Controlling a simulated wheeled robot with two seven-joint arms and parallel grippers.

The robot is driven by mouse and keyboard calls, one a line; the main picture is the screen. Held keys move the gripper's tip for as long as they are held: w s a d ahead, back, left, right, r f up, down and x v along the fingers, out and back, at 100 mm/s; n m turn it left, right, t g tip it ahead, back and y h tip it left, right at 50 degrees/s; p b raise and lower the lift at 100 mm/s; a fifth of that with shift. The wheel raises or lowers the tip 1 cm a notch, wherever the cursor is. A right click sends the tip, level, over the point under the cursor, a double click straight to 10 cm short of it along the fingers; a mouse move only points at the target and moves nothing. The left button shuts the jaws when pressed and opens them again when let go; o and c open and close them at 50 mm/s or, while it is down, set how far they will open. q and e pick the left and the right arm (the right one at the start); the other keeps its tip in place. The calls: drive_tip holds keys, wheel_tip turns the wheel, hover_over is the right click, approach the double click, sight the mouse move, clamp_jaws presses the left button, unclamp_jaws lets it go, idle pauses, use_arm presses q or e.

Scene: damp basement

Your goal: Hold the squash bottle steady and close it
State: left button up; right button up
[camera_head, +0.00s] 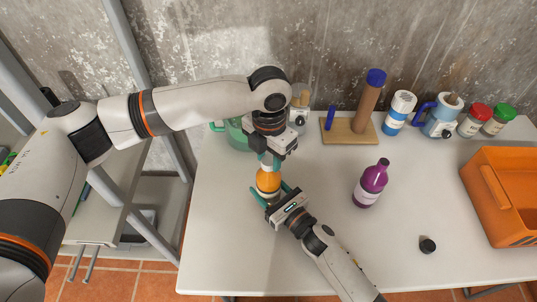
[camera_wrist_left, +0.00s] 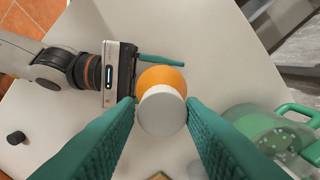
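The orange squash bottle (camera_head: 268,182) stands upright on the table, with a white cap (camera_wrist_left: 162,110) over its top. In the left wrist view the orange body (camera_wrist_left: 163,77) shows around the cap's far side. My left gripper (camera_head: 271,163) points down from above, its green fingers on both sides of the cap and closed on it. My right gripper (camera_head: 271,192) comes from the front right, low on the bottle, with its fingers on either side of the body and shut on it. The bottle's neck and any gap under the cap are hidden.
A purple bottle (camera_head: 370,185) stands to the right, with a loose black cap (camera_head: 428,245) nearer the front. An orange crate (camera_head: 507,200) is at right.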

idle(0.3)
use_arm(q)
drive_tip(key=n, duration=0.7)
drive_tip(key=shift+n, duration=0.3)
drive_tip(key=n, duration=0.6)
